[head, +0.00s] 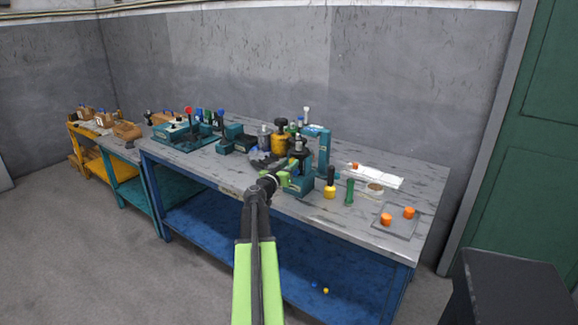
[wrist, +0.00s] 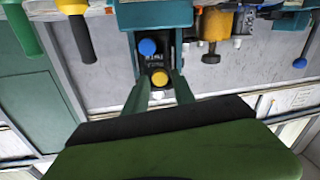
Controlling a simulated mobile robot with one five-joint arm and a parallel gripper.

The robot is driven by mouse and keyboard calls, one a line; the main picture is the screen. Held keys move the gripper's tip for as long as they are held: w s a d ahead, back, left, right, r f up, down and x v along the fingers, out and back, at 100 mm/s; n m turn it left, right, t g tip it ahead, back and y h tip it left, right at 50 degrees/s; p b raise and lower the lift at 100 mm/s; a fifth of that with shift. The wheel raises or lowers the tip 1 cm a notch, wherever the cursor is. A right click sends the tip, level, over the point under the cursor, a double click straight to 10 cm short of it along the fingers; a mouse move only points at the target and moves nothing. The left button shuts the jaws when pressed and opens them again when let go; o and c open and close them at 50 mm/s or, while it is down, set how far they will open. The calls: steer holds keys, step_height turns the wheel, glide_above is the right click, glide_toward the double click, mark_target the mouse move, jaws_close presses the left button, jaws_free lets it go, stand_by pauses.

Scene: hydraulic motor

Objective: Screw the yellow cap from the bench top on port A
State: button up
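A yellow cap (wrist: 159,78) sits against a dark block (wrist: 157,58) with lettering too small to read, in the teal fixture (wrist: 155,14). A blue cap (wrist: 148,47) is just above it in the wrist view. My gripper (wrist: 162,80) has its two fingers apart, one on each side of the yellow cap, with a visible gap to it. I cannot tell how deep the cap is seated. In the head view my gripper (head: 281,181) is at the front of the teal fixture (head: 323,150), which carries a dark motor (head: 300,158); the cap is hidden there.
A yellow-and-black tool (head: 330,186) and a green-handled tool (head: 350,192) stand right of the fixture on the bench (head: 240,178). Orange parts (head: 386,219) lie on a plate further right. Bottles and other fixtures crowd the left. Small blue and yellow pieces (head: 326,291) lie on the lower shelf.

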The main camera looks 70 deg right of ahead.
steer(key=n, duration=0.6)
steer(key=shift+n, duration=0.3)
jaws_close()
steer(key=m, duration=0.5)
steer(key=shift+m, duration=0.4)
steer(key=m, duration=0.4)
jaws_free()
